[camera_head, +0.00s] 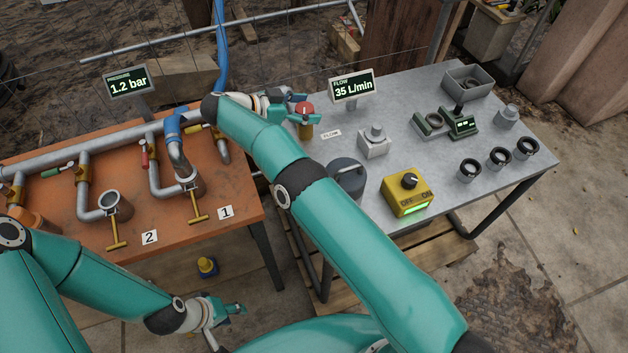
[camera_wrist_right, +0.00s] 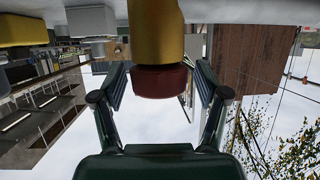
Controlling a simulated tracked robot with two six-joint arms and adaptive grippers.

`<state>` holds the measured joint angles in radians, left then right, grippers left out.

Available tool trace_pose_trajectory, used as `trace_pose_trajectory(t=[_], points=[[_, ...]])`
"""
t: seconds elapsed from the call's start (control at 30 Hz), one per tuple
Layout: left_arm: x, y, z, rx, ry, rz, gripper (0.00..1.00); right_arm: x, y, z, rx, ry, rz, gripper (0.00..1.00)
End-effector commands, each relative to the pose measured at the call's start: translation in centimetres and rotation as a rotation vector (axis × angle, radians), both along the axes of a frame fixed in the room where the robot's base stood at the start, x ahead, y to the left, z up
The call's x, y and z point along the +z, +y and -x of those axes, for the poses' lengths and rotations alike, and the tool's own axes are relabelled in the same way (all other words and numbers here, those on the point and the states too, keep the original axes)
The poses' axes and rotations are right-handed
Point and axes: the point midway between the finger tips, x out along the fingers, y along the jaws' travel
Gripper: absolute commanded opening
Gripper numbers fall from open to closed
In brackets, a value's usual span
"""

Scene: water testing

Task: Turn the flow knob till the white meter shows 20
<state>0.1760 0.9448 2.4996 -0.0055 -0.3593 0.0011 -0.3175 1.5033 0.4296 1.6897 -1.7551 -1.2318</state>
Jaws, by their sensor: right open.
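The flow knob is a red cap (camera_head: 304,108) on a brass body (camera_head: 305,130), at the left back of the grey table beside the "FLOW" label (camera_head: 331,133). The white meter (camera_head: 352,86) reads 35 L/min. My right gripper (camera_head: 303,116) is open at the knob. In the right wrist view, the red cap (camera_wrist_right: 160,81) sits between its spread fingers, with gaps visible on both sides. The brass body (camera_wrist_right: 156,32) shows above the cap in that view. My left gripper (camera_head: 232,312) hangs low in front of the orange table; its opening is unclear.
A pressure meter (camera_head: 129,82) reads 1.2 bar above the orange table (camera_head: 240,193) with pipes and valves. The grey table (camera_head: 330,165) carries a yellow box with a dial (camera_head: 408,193), a dark canister (camera_head: 346,178) and several dark cups. My right arm crosses the table's left side.

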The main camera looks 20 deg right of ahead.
Motion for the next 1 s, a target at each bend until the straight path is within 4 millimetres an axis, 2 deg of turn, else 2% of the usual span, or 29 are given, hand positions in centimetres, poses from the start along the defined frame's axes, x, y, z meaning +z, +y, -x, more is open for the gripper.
trace_pose_trajectory(t=[0.37, 0.7, 0.87, 1.0], points=[[0.7, 0.0, 0.0, 0.000, 0.000, 0.000, 0.40, 0.2, 0.0, 0.0, 0.058, 0.002, 0.000, 0.74], [1.2, 0.0, 0.0, 0.000, 0.000, 0.000, 0.40, 0.1, 0.0, 0.0, 0.200, 0.002, -0.001, 0.74], [0.8, 0.0, 0.0, 0.000, 0.000, 0.000, 0.40, 0.0, 0.0, 0.0, 0.290, 0.001, -0.001, 0.74], [-0.3, 0.0, 0.0, 0.000, 0.000, 0.000, 0.40, -0.2, 0.0, -0.1, 0.380, -0.001, -0.001, 0.74]])
